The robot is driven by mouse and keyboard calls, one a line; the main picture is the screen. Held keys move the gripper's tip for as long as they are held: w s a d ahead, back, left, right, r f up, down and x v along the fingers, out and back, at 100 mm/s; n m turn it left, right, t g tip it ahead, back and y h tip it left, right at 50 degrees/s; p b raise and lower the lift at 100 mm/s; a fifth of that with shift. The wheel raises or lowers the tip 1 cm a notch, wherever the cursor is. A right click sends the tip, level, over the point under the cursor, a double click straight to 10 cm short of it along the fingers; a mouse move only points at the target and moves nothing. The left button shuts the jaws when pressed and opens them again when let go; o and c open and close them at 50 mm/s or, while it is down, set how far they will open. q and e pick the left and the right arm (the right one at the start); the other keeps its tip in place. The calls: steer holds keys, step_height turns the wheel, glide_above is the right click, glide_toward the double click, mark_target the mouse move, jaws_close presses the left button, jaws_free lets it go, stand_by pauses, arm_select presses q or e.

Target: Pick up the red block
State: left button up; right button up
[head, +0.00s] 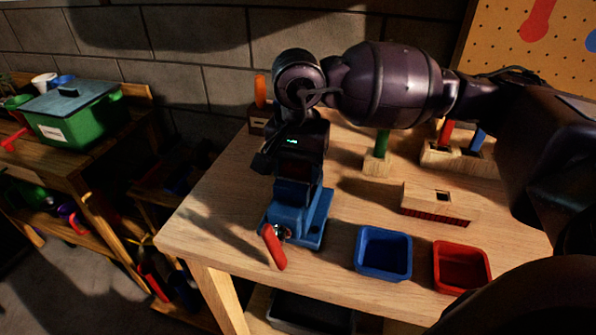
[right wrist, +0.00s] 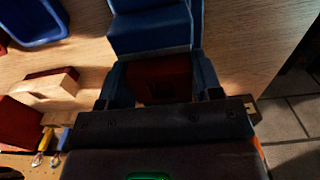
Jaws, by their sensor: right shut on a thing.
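The red block (right wrist: 158,78) shows dark red between the two bluish uprights in the right wrist view. In the head view my right gripper (head: 297,172) points down over a blue vise (head: 313,222) with a red handle (head: 274,247) at the table's front left. My right gripper (right wrist: 160,88) is shut on the red block; the block is mostly hidden in the head view. The vise (right wrist: 150,28) is right beside the block in the wrist view. I cannot tell whether they touch. My left gripper is not in view.
A blue bin (head: 384,253) and a red bin (head: 462,267) stand at the front edge of the wooden table (head: 225,205). Behind them are a slotted wooden block (head: 440,203) and wooden holders with coloured pegs (head: 378,158). A green box (head: 75,115) sits on the left bench.

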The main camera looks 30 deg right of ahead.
step_height(320, 180, up, 6)
steer(key=s+a+p, duration=0.1)
steer(key=s+a, duration=1.1)
steer(key=a, duration=0.1)
steer(key=shift+a, duration=0.25)
